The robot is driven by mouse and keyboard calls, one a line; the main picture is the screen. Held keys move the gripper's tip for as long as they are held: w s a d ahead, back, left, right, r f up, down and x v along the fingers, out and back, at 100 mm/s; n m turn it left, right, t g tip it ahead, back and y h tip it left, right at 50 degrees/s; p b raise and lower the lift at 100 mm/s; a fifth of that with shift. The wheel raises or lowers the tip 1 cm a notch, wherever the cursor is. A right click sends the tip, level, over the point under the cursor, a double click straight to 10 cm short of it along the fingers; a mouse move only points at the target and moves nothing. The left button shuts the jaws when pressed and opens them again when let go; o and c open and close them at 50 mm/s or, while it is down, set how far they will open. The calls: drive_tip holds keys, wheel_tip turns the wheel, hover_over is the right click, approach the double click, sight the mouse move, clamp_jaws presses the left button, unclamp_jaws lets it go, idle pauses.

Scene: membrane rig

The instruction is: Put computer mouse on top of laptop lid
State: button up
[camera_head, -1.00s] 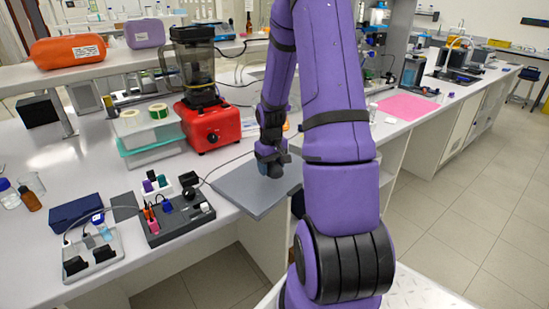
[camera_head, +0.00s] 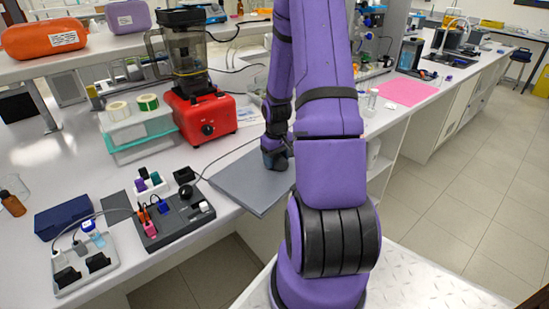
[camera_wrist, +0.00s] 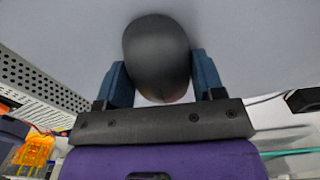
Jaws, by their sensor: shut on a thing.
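A dark computer mouse (camera_wrist: 157,55) sits between the two blue fingers of my gripper (camera_wrist: 160,80) in the wrist view. The fingers are shut on its sides. A plain grey surface fills the view behind the mouse. In the head view, the closed grey laptop (camera_head: 250,182) lies flat at the bench's front edge. My gripper (camera_head: 274,158) is low over the laptop's back right part. The mouse is hidden behind my gripper there, and I cannot tell whether it touches the lid.
A red blender (camera_head: 205,118) stands behind the laptop. A dark device with a knob (camera_head: 172,217) and a cable is to its left. A pink mat (camera_head: 403,91) lies to the right. A shelf with an orange case (camera_head: 43,38) runs along the back.

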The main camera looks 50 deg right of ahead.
drive_tip(key=shift+f, duration=0.1)
drive_tip(key=o, duration=0.9)
drive_tip(key=shift+o, duration=0.2)
